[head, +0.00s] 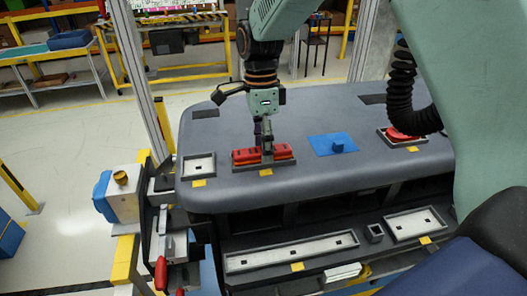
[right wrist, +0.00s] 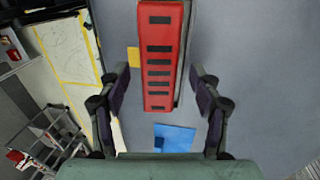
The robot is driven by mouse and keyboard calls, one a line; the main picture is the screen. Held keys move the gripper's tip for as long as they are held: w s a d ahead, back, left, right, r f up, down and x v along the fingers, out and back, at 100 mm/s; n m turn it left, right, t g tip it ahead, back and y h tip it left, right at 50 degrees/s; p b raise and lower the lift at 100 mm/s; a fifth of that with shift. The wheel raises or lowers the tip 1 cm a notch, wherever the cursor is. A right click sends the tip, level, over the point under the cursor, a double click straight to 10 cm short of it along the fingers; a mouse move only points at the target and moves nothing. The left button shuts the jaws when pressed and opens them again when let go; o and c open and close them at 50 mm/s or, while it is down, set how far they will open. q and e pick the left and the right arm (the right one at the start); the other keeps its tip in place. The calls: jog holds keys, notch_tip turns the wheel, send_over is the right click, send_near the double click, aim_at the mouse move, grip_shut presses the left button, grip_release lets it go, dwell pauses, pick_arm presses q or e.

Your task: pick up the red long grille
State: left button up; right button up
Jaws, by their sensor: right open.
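The red long grille (head: 245,158) lies in a shallow dark tray on top of the grey dashboard. In the right wrist view the red long grille (right wrist: 160,62) shows a row of dark slots and runs lengthwise up the picture. My right gripper (head: 266,146) is above the grille, pointing down and covering part of it. In the right wrist view my right gripper (right wrist: 159,77) is open, with one finger on each side of the grille's near part and visible gaps. My left gripper is not in view.
A blue pad (head: 322,146) with a small blue block lies right of the grille. A round red part (head: 400,135) sits in a tray farther right. An empty small tray (head: 198,167) is at the left. A long empty tray (head: 290,252) lies on the lower ledge.

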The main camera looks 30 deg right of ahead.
jog(key=shift+s+a+r, duration=0.1)
jog(key=shift+s+a, duration=0.05)
jog(key=shift+c, duration=0.4)
jog(key=shift+a, duration=0.1)
jog(key=shift+c, duration=2.3)
jog(key=shift+w, duration=0.2)
jog(key=c, duration=0.3)
jog(key=shift+s, duration=0.1)
jog(key=c, duration=0.3)
jog(key=shift+c, duration=0.6)
